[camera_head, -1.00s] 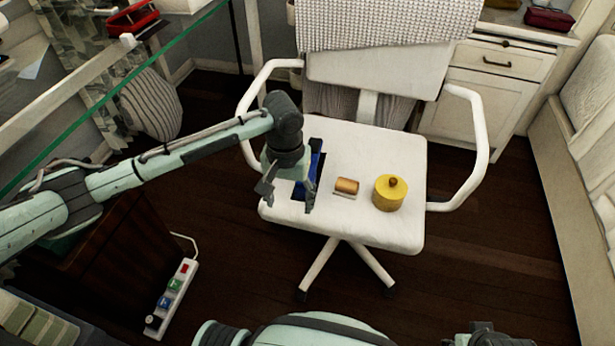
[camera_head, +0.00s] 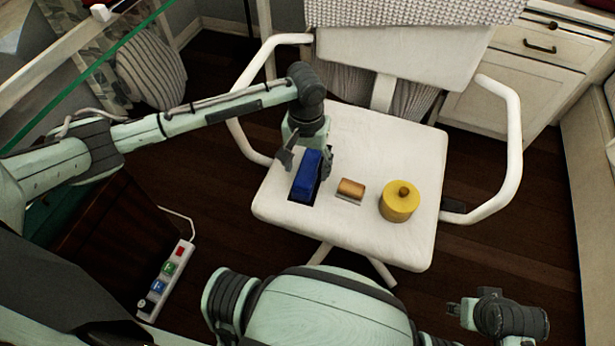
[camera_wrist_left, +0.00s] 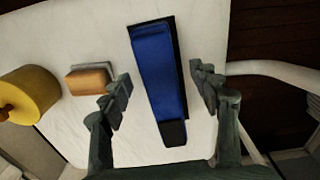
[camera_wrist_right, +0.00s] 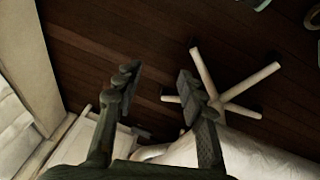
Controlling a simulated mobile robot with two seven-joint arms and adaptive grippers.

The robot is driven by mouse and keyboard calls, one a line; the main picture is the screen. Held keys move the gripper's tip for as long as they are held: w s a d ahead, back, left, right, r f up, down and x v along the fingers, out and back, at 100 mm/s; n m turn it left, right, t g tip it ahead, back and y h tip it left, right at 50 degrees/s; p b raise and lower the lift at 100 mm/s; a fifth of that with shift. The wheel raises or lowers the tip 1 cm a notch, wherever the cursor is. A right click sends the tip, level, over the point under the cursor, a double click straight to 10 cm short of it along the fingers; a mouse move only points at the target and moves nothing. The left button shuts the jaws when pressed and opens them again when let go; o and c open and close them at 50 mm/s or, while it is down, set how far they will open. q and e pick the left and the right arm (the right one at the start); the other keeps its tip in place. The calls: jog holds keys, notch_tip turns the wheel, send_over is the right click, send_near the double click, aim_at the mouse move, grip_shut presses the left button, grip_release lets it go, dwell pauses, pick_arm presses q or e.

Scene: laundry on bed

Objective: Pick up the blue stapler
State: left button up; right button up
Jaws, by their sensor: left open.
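The blue stapler (camera_head: 306,177) lies on the white seat of the office chair (camera_head: 350,235), near its left edge. It has a black base. My left gripper (camera_head: 306,163) is open above the stapler, with one finger on each side of it. In the left wrist view the stapler (camera_wrist_left: 158,75) lies lengthwise between the spread fingers (camera_wrist_left: 160,82), with a gap on both sides. My right gripper (camera_head: 460,310) is at the lower right, away from the chair seat. In the right wrist view its fingers (camera_wrist_right: 158,75) are apart with nothing between them.
A small orange-brown block-like item (camera_head: 351,188) and a yellow round container (camera_head: 399,203) with a brown knob sit right of the stapler. White armrests (camera_head: 512,130) flank the seat. A power strip (camera_head: 168,278) lies at lower left. A glass edge (camera_head: 80,80) crosses the upper left.

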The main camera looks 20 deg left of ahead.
pick_arm(q)
notch_tip(320, 180, down, 3)
jog(key=shift+r, duration=0.1)
jog(key=shift+f, duration=0.45)
grip_shut()
jog(key=shift+w+r, duration=0.15)
jog(key=shift+w, duration=0.05)
pick_arm(e)
jog(key=shift+w+r, duration=0.3)
jog(key=shift+r, duration=0.6)
